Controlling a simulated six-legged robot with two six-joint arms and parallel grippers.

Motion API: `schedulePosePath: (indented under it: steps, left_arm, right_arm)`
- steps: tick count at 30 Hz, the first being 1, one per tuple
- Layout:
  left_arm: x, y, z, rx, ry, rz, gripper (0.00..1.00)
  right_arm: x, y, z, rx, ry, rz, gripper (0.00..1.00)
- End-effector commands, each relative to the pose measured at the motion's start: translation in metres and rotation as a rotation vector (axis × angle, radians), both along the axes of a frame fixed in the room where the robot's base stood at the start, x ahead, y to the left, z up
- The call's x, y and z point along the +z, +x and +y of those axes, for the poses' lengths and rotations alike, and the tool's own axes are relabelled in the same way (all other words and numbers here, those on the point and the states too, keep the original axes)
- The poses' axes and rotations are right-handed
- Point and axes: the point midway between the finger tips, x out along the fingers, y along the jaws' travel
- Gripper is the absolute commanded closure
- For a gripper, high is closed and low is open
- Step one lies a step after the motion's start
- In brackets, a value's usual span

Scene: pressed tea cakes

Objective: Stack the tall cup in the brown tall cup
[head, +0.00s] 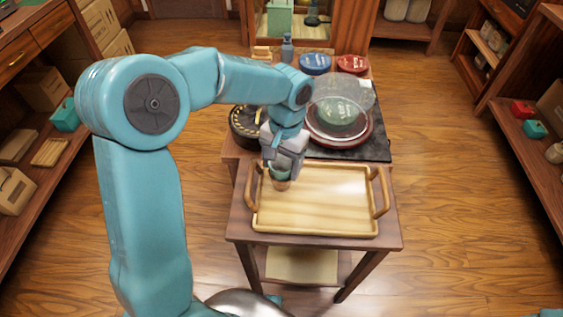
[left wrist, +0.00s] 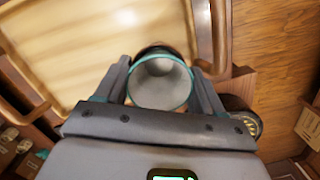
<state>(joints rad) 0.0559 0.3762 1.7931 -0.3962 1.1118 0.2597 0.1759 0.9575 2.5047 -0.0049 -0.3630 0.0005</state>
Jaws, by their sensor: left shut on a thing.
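My left gripper (head: 281,170) is shut on a tall cup with a teal rim (head: 280,174), near the left end of the wooden tray. In the left wrist view, the tall cup (left wrist: 160,82) sits between the two fingers (left wrist: 160,88), its pale inside facing the camera. A brown tall cup (head: 281,186) shows just below it in the head view. A dark brown edge (left wrist: 156,49) shows just past the teal rim in the left wrist view. I cannot tell whether the held cup is inside the brown one or only above it. My right gripper is out of view.
The wooden tray (head: 318,228) with two raised handles lies on the small table (head: 390,240); its middle and right are bare. Behind it are a glass dome (head: 342,92) over a green thing, a black round container (head: 244,128), a bottle (head: 287,48), and blue and red tins.

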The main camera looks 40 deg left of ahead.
Motion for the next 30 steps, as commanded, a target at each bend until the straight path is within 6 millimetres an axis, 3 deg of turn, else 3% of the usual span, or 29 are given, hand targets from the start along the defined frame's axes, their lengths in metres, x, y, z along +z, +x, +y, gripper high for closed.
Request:
schedulePosePath:
  steps: [5, 6, 8, 9, 19, 23, 30]
  left_arm:
    - [-0.008, -0.002, 0.0, -0.001, -0.001, 0.009, 0.64]
    - [-0.008, -0.002, -0.001, -0.001, -0.001, 0.01, 0.28]
    - [-0.009, -0.002, -0.001, -0.002, -0.001, 0.012, 0.09]
    - [-0.009, -0.002, -0.001, -0.002, -0.001, 0.012, 0.06]
    - [0.0, -0.001, 0.0, -0.001, -0.001, 0.006, 0.06]
    - [0.02, 0.001, 0.0, -0.001, 0.0, 0.002, 0.06]
    - [0.079, 0.009, 0.0, 0.0, -0.001, 0.001, 0.06]
  right_arm:
    - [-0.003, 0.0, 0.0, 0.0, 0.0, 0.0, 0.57]
    - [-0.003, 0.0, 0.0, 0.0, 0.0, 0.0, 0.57]
    - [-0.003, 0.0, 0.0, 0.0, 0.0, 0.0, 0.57]
    - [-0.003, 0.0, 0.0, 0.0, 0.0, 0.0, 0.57]
    - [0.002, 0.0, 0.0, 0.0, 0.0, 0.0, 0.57]
    - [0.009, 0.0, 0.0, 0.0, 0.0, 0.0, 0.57]
    - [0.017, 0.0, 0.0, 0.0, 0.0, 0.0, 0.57]
